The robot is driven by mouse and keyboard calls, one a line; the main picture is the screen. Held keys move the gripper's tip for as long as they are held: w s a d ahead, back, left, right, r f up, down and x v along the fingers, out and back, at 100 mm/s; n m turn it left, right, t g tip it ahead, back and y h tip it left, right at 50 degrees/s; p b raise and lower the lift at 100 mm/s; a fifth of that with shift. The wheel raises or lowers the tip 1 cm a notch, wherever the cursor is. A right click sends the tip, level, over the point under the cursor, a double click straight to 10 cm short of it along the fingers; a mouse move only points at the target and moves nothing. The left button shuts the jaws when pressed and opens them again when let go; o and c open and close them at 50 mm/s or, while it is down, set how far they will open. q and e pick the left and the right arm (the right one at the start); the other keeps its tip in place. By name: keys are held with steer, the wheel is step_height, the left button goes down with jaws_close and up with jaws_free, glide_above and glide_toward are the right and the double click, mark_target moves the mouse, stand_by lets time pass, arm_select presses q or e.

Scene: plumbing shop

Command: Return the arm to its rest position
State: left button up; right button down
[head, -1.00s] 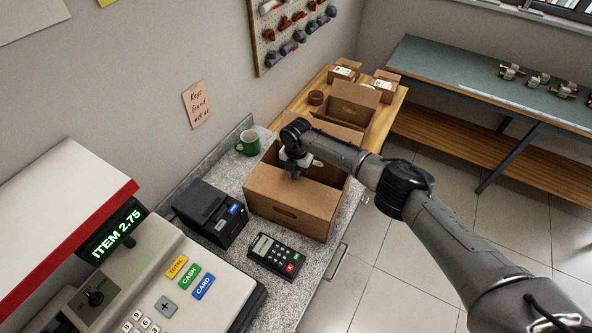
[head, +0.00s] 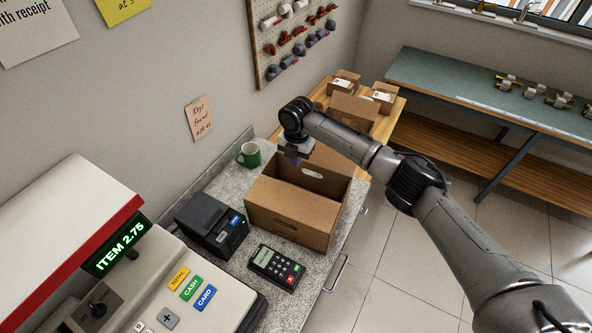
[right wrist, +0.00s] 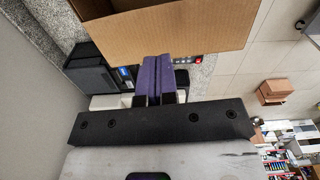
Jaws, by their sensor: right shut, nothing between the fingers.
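My right arm comes in from the right in the head view and reaches over the counter. My right gripper (head: 296,156) points down above the back left part of an open cardboard box (head: 290,216). In the right wrist view its purple fingers (right wrist: 154,78) are shut together with nothing between them. The box (right wrist: 170,32) shows beyond the fingertips there. The gripper partly hides the box's back edge in the head view. My left gripper is in neither view.
A green mug (head: 249,154), a black printer (head: 211,224) and a card reader (head: 276,266) stand near the box on the counter. A cash register (head: 165,290) is front left. Smaller boxes (head: 352,112) sit on the wooden table behind.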

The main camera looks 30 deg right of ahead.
steer(key=shift+r, duration=1.25)
